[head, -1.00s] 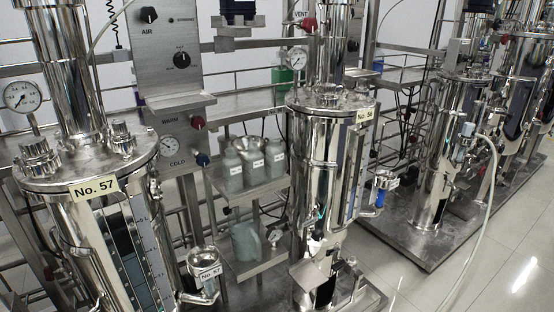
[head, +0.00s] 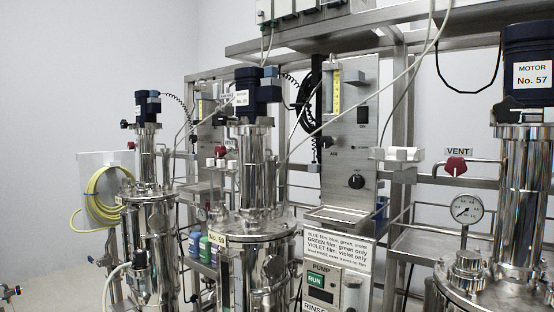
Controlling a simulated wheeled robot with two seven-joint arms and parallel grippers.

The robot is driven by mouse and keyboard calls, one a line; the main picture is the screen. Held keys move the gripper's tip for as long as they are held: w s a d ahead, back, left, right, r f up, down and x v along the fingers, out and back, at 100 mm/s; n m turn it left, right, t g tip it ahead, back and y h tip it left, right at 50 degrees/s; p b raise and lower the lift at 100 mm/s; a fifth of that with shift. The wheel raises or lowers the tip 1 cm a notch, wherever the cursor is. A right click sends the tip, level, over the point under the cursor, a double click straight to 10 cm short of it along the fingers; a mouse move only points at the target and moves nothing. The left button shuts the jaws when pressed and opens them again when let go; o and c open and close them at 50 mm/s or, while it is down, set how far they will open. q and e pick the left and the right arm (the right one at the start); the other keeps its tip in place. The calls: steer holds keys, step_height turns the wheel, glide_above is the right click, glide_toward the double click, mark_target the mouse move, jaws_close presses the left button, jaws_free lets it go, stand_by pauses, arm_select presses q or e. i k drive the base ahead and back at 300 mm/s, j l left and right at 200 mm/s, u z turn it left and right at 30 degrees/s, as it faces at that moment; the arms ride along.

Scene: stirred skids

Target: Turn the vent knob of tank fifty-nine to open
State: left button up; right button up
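Neither of my grippers is in view.
A tank with motor No. 57 (head: 526,80) stands close at the right, with its own red vent knob (head: 456,166) and a gauge (head: 466,208). A control panel (head: 349,150) and a pump box (head: 335,290) stand between. Another tank (head: 150,240) and a yellow hose (head: 92,198) are at the left.

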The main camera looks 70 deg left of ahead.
mark_target(220, 151)
steer(key=u, duration=2.45)
